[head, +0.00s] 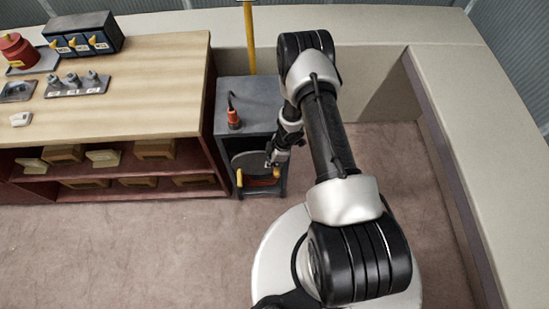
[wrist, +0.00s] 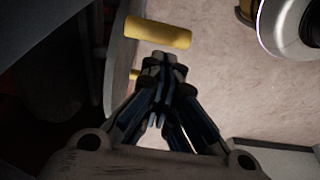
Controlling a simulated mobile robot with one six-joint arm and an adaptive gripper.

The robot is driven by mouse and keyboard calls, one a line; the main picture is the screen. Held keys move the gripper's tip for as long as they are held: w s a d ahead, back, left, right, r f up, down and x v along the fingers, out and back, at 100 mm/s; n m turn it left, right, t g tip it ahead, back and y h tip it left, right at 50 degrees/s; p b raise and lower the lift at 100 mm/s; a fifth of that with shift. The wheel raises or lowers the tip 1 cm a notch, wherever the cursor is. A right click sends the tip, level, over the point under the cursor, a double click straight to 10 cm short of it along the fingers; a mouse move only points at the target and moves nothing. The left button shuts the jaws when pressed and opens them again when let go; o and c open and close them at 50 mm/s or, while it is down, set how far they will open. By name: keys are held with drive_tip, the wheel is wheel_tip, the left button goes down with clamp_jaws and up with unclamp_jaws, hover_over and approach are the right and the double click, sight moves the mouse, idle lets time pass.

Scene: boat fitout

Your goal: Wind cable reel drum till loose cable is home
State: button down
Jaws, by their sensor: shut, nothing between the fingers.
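The cable reel drum (head: 248,160) is a grey disc on the front of a grey cabinet (head: 254,93). Yellow and orange parts (head: 262,181) show low on it, and a yellow grip (head: 239,178) sticks out at its left. In the wrist view a yellow handle (wrist: 158,32) stands out from the grey disc edge (wrist: 115,60), just beyond the fingertips. My gripper (head: 271,160) is at the drum's right side, and its fingers (wrist: 163,62) are shut and empty. A small gap seems to separate them from the handle. Loose cable cannot be made out clearly.
An orange-based item with a black stem (head: 234,118) stands on the cabinet top. A wooden workbench (head: 150,75) with shelved bins is at the left. A yellow post (head: 250,45) rises behind the cabinet. A pale bench (head: 470,130) runs along the right. The carpet (head: 130,245) at front left is clear.

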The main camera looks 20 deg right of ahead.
drive_tip(key=shift+d+f, duration=0.2)
drive_tip(key=shift+f, duration=1.05)
drive_tip(key=shift+d+b, duration=0.1)
drive_tip(key=shift+b, duration=0.2)
drive_tip(key=shift+s+d+f+y+b, duration=0.15)
drive_tip(key=shift+d+f+y+b, duration=0.15)
drive_tip(key=shift+y+b, duration=0.1)
drive_tip(key=shift+d+f, duration=0.1)
